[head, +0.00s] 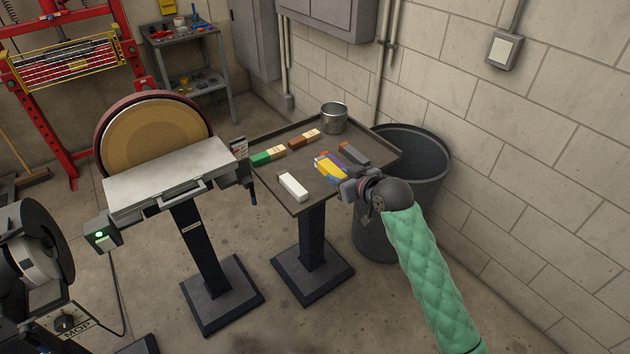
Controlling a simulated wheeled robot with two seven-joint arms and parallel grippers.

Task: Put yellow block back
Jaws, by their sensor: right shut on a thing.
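My right gripper (345,181) reaches in from the right over the table's right edge and is shut on the near end of the yellow block. The fingertips are small here and partly hidden by the gripper's own body. I cannot tell whether the yellow block touches the tabletop or is held just above it. My left gripper is not in view.
The table also holds a white block (293,187), a green-and-cream block (267,156), a brown-and-cream block (304,139), a grey block (354,155) and a metal can (334,118). A dark bin (430,150) stands right behind; a disc sander (155,140) stands left.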

